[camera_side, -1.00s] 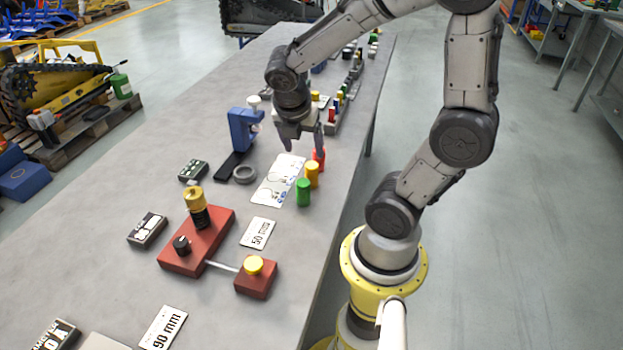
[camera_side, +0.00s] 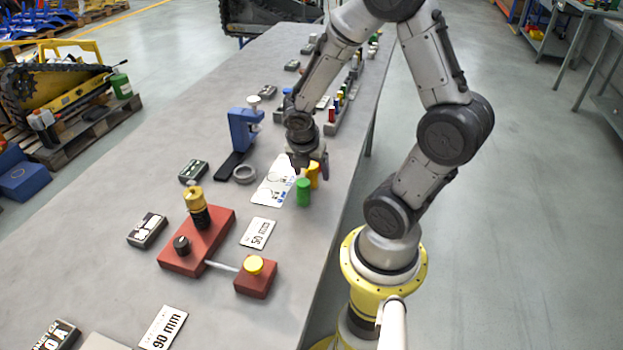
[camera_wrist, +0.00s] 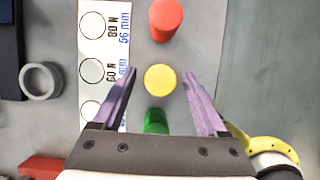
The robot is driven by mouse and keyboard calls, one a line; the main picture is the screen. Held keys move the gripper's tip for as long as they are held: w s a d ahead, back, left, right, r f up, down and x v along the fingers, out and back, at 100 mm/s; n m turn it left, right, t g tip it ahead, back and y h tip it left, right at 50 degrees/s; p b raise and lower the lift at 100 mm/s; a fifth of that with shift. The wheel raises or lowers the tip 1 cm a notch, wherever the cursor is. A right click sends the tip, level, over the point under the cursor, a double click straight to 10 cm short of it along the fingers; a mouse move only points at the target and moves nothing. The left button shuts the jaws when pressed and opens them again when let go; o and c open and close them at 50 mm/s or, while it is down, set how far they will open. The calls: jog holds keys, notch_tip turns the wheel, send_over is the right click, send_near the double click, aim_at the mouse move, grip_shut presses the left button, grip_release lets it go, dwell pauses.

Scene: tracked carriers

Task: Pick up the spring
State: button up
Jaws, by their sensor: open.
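Three short coloured cylinders, which look like the springs, stand in a row beside a white card (camera_side: 270,190). The yellow cylinder (camera_wrist: 160,80) is between my open fingertips in the wrist view, with a gap on each side. It also shows in the side view (camera_side: 313,177), partly behind my gripper. The green cylinder (camera_side: 303,192) stands nearer the side camera. The red cylinder (camera_wrist: 165,18) is beyond the fingertips in the wrist view and hidden in the side view. My gripper (camera_wrist: 158,72) is open and empty, pointing down over the row.
A grey ring (camera_side: 244,174) and a blue clamp-like stand (camera_side: 243,130) are left of the card. A red fixture with yellow knobs (camera_side: 210,240) and a "50 mm" card (camera_side: 258,233) lie nearer the camera. The table's right edge runs close to the cylinders.

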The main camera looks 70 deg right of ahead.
grip_shut()
dwell(0.3)
